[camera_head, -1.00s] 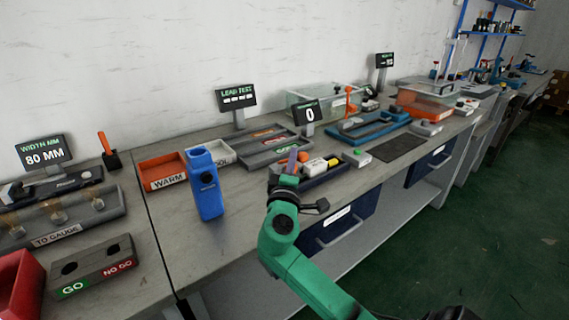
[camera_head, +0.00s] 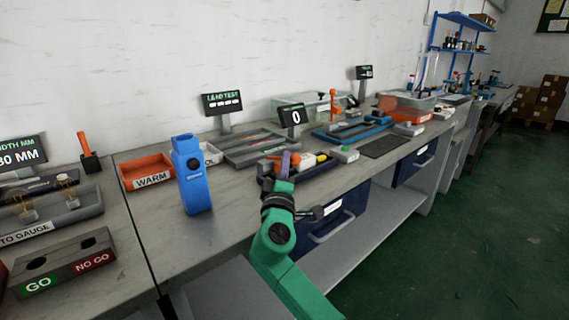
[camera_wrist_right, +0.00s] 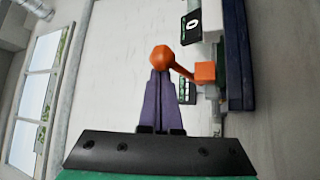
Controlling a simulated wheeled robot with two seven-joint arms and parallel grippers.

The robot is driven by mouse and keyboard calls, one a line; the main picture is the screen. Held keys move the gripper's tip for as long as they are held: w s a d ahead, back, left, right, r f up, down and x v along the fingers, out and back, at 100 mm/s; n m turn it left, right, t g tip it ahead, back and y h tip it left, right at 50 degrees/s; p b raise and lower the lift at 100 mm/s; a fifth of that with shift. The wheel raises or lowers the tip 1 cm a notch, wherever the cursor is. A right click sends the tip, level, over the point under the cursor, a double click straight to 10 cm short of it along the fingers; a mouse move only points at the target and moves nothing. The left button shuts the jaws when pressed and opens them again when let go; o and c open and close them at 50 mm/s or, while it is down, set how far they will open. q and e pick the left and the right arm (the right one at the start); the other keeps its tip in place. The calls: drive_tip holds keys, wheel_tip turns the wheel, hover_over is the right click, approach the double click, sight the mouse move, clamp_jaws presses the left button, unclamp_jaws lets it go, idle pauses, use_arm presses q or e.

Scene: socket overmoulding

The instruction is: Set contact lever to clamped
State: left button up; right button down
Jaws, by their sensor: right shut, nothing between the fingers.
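My right gripper (camera_head: 285,160) has purple fingers, shut and empty, above the front edge of the bench. In the right wrist view the closed fingers (camera_wrist_right: 160,95) point at an orange lever with a ball knob (camera_wrist_right: 160,56). The knob appears right at the fingertips; I cannot tell whether they touch. The lever's arm slants down to the right to an orange block (camera_wrist_right: 205,72). In the head view an orange part (camera_head: 276,157) shows beside the fingers, partly hidden by them. My left gripper is not in view.
A display reading 0 (camera_head: 291,116) stands behind the gripper. A blue bottle-like unit (camera_head: 193,178) and an orange WARM tray (camera_head: 147,173) are to the left. A grey tray (camera_head: 248,147) lies behind. Bare bench (camera_head: 232,205) is free left of the arm.

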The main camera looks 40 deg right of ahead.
idle(0.5)
drive_tip(key=shift+s+a+f, duration=0.15)
drive_tip(key=shift+s+a, duration=0.05)
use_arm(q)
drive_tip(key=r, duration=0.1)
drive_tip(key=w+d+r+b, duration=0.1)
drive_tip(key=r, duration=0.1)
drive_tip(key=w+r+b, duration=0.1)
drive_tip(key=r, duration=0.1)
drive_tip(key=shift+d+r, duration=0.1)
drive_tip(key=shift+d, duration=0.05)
use_arm(e)
drive_tip(key=v, duration=1.4)
